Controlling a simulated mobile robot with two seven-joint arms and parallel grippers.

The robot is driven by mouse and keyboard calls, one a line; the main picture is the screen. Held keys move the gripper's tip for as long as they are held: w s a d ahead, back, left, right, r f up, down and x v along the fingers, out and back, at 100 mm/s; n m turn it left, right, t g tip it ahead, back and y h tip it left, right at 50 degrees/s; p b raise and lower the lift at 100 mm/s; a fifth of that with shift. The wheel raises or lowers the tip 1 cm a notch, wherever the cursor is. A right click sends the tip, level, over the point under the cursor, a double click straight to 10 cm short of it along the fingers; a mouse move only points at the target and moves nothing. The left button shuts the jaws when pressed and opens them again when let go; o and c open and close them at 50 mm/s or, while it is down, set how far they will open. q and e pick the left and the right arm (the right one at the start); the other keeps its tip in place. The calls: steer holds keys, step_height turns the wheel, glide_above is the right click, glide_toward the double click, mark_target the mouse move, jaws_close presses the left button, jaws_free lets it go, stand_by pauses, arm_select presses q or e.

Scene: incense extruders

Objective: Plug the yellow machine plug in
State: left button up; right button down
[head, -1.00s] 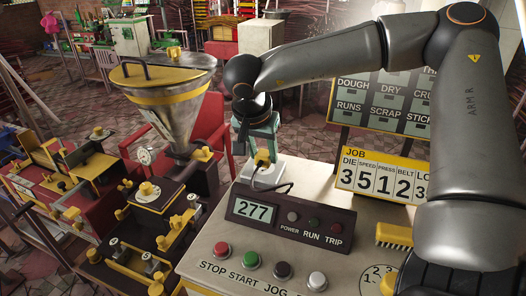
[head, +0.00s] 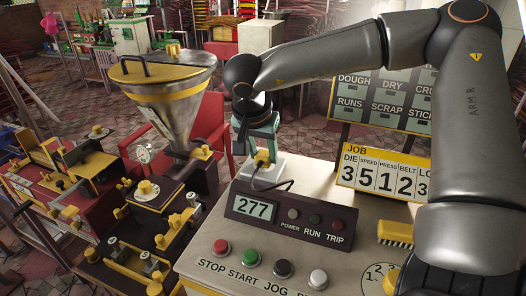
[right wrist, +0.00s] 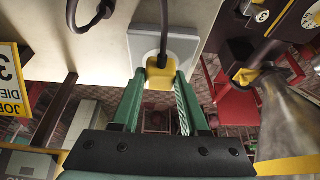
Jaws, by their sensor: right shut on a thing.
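The yellow plug (head: 262,157) is at the white socket block (head: 288,168) on the far left part of the control desk. My right gripper (head: 260,147) points down and is shut on the plug. In the right wrist view the green fingers (right wrist: 159,82) clasp the yellow plug (right wrist: 160,77) from both sides, with its dark cable (right wrist: 164,32) running away. The white socket plate (right wrist: 180,48) lies right behind the plug. I cannot tell whether the pins are in the socket. My left gripper is not in view.
A display panel reading 277 (head: 290,218) stands in front of the socket, with several buttons nearer. A JOB board (head: 384,176) and a yellow brush (head: 395,233) are to the right. A metal hopper machine (head: 170,95) stands close on the left.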

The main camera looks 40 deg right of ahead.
steer(key=shift+f, duration=0.2)
steer(key=shift+c, duration=1.7)
jaws_free()
steer(key=v, duration=1.2)
steer(key=shift+a+r+b, duration=0.2)
steer(key=shift+r+b, duration=0.05)
steer(key=shift+b, duration=0.1)
steer(key=shift+s, duration=0.1)
